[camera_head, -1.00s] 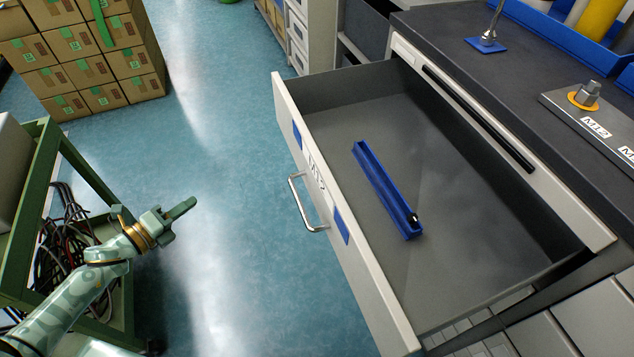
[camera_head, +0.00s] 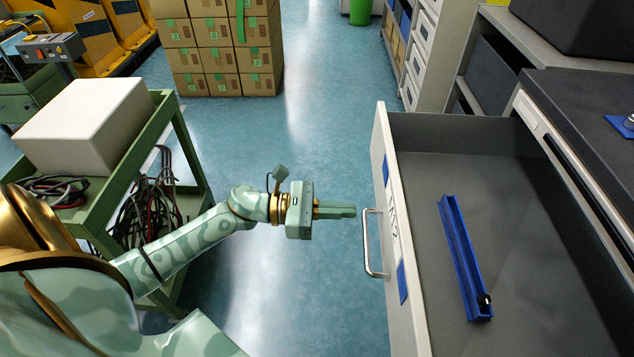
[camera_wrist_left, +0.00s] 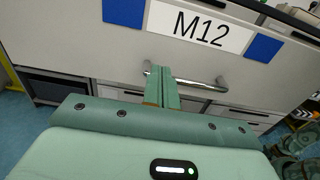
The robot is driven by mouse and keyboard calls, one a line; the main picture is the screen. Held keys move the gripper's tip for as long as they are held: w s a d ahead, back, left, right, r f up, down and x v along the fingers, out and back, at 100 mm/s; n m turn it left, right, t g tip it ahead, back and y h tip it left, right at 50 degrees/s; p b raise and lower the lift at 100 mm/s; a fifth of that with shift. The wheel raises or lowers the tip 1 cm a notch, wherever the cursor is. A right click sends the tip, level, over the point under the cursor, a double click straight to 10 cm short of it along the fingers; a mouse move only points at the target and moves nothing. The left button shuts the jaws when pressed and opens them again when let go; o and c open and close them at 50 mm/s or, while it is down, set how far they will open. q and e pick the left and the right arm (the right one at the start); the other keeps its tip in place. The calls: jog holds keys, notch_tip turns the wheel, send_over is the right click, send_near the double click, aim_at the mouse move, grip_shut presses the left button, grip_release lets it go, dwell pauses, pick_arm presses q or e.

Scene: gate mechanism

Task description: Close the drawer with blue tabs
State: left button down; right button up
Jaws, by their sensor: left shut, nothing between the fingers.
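The drawer with blue tabs stands pulled open, its white front (camera_head: 394,240) facing left in the head view. Two blue tabs and an M12 label (camera_wrist_left: 201,23) are on that front. A metal bar handle (camera_head: 371,245) sticks out from it and also shows in the left wrist view (camera_wrist_left: 205,83). A blue tray (camera_head: 462,255) lies inside the drawer. My left gripper (camera_head: 350,211) is shut and empty, its fingers pointing at the drawer front, just left of the handle's far end in the head view. Contact with the handle cannot be told. My right gripper is not in view.
A green cart (camera_head: 103,217) with a white box (camera_head: 85,125) and cables stands at the left. Stacked cartons (camera_head: 217,45) are at the back. A dark worktop (camera_head: 590,110) is at the right. The blue floor (camera_head: 320,120) before the drawer is clear.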

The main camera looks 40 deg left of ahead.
aim_at(385, 212)
pick_arm(q)
jog(key=x, duration=0.5)
jog(key=shift+w+d, duration=0.15)
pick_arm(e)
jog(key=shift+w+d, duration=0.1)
